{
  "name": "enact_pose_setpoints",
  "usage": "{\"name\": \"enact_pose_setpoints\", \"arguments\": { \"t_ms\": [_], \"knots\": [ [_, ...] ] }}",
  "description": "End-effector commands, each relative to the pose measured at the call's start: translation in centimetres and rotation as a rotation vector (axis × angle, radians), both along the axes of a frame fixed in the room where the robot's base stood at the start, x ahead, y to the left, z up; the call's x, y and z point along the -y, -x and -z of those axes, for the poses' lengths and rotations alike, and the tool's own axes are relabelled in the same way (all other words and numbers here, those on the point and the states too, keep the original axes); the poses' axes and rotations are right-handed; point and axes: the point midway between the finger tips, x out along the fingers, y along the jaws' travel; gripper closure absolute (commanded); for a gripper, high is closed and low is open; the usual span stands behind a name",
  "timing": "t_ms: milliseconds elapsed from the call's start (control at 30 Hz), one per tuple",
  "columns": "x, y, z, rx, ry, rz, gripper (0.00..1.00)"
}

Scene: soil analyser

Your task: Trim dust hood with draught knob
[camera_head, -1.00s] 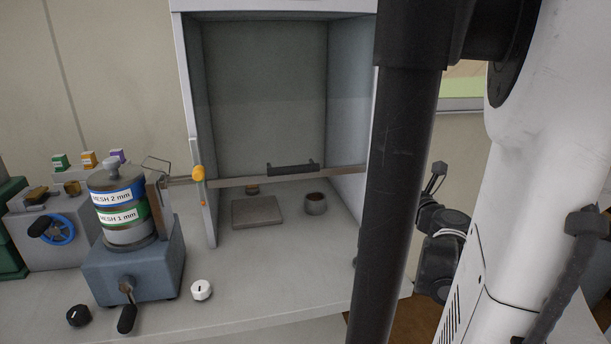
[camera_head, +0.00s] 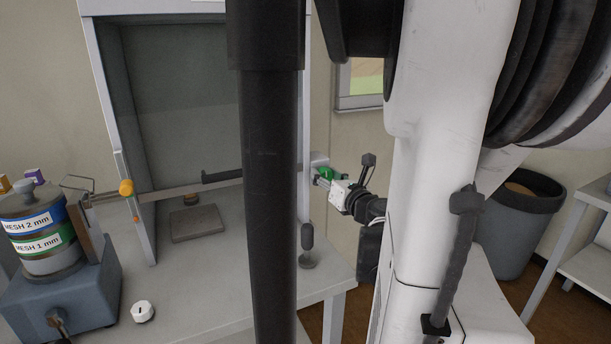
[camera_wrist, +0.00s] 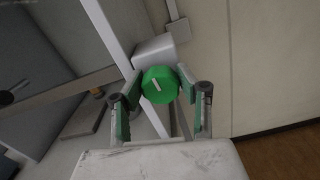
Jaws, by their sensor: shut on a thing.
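The draught knob is a round green knob (camera_wrist: 160,85) with a pale pointer mark, on a light grey housing (camera_wrist: 155,49) at the hood's right side. My gripper (camera_wrist: 163,100) is shut on it, with a finger on either side in the wrist view. In the head view, my gripper (camera_head: 324,178) is at the hood's right outer side. The dust hood (camera_head: 109,114) is a grey-white cabinet with a raised front sash and a dark handle (camera_head: 222,176). An upright black part of mine hides the hood's right interior.
Left of the hood stands a sieve shaker (camera_head: 62,290) with mesh-labelled sieves. A white dial (camera_head: 143,311) and a dark upright lever (camera_head: 307,240) are on the bench. A flat plate (camera_head: 197,223) lies inside the hood. A bin (camera_head: 515,225) stands at right.

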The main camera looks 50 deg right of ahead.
Motion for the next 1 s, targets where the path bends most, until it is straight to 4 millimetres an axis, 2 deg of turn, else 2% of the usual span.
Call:
{"name": "enact_pose_setpoints", "arguments": {
  "t_ms": [267, 1000],
  "knots": [
    [-0.1, -0.03, 0.03, -0.082, 0.152, 0.0, 0.93],
    [-0.35, -0.19, 0.15, -0.415, 0.767, 0.0, 0.93]
  ]
}}
